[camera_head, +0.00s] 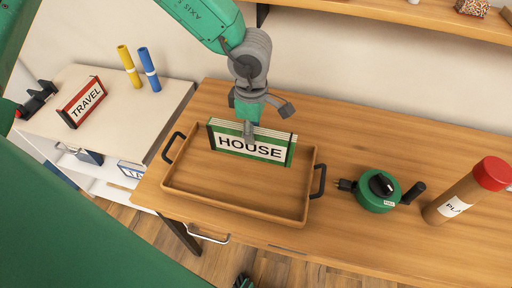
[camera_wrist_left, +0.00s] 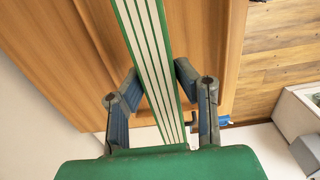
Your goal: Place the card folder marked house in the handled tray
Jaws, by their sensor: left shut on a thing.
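The green card folder marked HOUSE (camera_head: 222,142) is upright over the handled tray (camera_head: 232,208), near its back side. I cannot tell whether its lower edge touches the tray floor. My left gripper (camera_head: 248,130) comes down from above and is shut on the folder's top middle. In the left wrist view the folder (camera_wrist_left: 150,50) runs as green and white layers between the fingers of my left gripper (camera_wrist_left: 158,95). The tray is wooden with two black handles, and its visible floor is bare. My right gripper is not in view.
A green round device (camera_head: 376,192) with a black knob stands right of the tray, beside a red-capped tube (camera_head: 468,190). On the white cabinet (camera_head: 130,115) at left are a red TRAVEL folder (camera_head: 82,102) and yellow and blue rolls (camera_head: 149,69). A shelf (camera_head: 400,20) runs above.

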